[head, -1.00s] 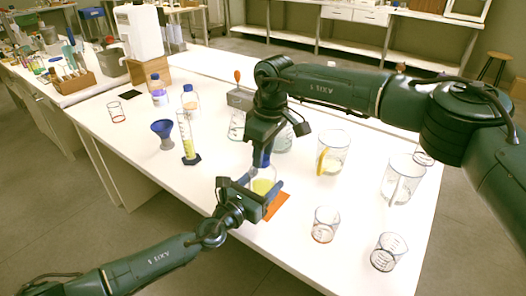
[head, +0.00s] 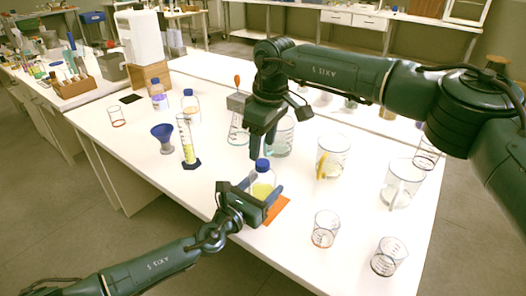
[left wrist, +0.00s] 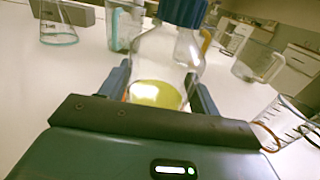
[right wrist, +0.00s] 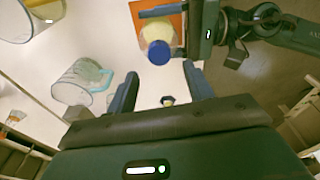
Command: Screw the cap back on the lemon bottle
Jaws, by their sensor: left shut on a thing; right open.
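The lemon bottle (head: 262,190) is clear glass with yellow liquid low inside. It stands upright at the orange mat (head: 276,211). A blue cap (head: 262,165) sits on its neck, also seen in the left wrist view (left wrist: 183,10) and from above in the right wrist view (right wrist: 159,52). How tightly it is screwed cannot be told. My left gripper (head: 258,194) is shut on the bottle's body, with a finger on each side. My right gripper (head: 263,153) is open and empty just above the cap, pointing down and apart from it.
Glass beakers (head: 332,157) stand right of the bottle, with smaller ones (head: 325,229) near the front edge. Flasks (head: 238,128) stand behind. A graduated cylinder (head: 188,145) and a blue funnel (head: 163,138) are to the left. The front-left tabletop is clear.

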